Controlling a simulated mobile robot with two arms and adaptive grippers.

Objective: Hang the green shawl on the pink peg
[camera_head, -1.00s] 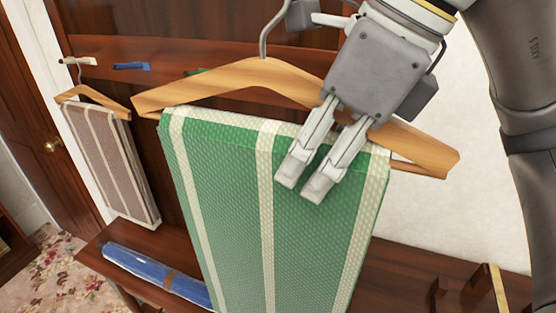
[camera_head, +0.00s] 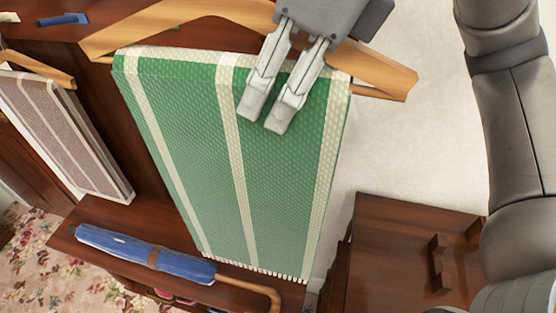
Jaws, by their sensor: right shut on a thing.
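The green shawl (camera_head: 190,140) has cream stripes and hangs folded over a wooden hanger (camera_head: 170,22) in the middle of the head view. My right gripper (camera_head: 264,118) comes down from the top, shut on the hanger's bar area, its fingertips over the front of the shawl's upper edge. The hanger's hook is out of the picture at the top. The shawl's fringed bottom edge hangs close to a wooden bench. I see no pink peg; only a blue peg (camera_head: 62,19) and part of a white peg show at the top left. My left gripper is not in view.
A brown striped shawl (camera_head: 68,125) hangs on another hanger at the left. A blue umbrella (camera_head: 145,252) lies on the wooden bench (camera_head: 80,212). A wooden cabinet (camera_head: 400,250) stands at the lower right. Pale wall lies behind on the right.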

